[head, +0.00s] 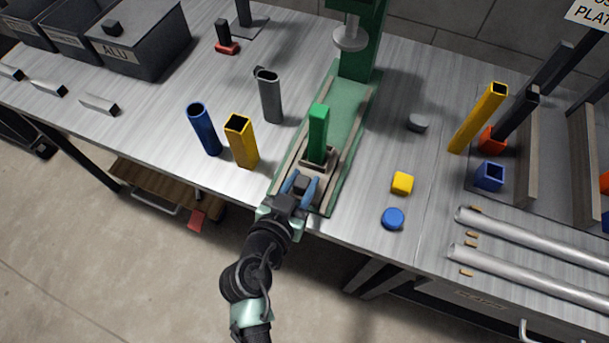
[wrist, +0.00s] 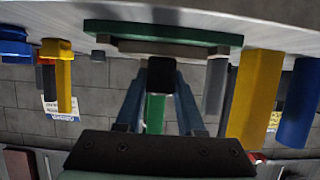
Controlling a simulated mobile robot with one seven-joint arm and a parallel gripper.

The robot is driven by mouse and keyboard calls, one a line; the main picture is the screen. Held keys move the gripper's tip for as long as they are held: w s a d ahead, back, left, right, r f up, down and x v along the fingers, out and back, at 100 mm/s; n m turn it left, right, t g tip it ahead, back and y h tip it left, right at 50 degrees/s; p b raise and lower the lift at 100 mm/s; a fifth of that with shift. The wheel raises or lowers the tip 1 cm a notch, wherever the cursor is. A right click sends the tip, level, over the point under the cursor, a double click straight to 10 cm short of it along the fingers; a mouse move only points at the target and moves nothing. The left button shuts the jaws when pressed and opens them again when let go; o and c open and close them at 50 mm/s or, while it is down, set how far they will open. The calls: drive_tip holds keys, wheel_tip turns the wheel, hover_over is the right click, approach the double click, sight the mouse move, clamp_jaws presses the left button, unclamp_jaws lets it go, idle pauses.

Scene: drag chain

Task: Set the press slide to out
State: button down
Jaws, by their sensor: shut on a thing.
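The press slide (head: 327,160) is a grey carriage on the green press base (head: 349,105). It sits near the base's front end, well in front of the ram (head: 350,38). A green square tube (head: 318,133) stands upright in the slide and shows partly behind my fingers in the wrist view (wrist: 155,113). My gripper (head: 300,188) has its blue fingers shut on the slide's dark handle (wrist: 161,74), at the slide's front. The fingers cover part of the handle.
A yellow tube (head: 242,142), a blue tube (head: 204,130) and a grey tube (head: 269,97) stand left of the press. A yellow cap (head: 402,183) and a blue cap (head: 392,218) lie to the right. Long pipes (head: 530,235) lie at far right.

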drive_tip(key=shift+s+a+f, duration=0.1)
drive_tip(key=shift+s+f, duration=0.05)
drive_tip(key=c, duration=1)
unclamp_jaws()
drive_tip(key=o, duration=0.5)
drive_tip(key=shift+s, duration=0.2)
drive_tip(key=shift+w, duration=0.1)
drive_tip(key=b+v, duration=0.1)
drive_tip(key=v, duration=1.2)
drive_tip(key=shift+w, duration=0.1)
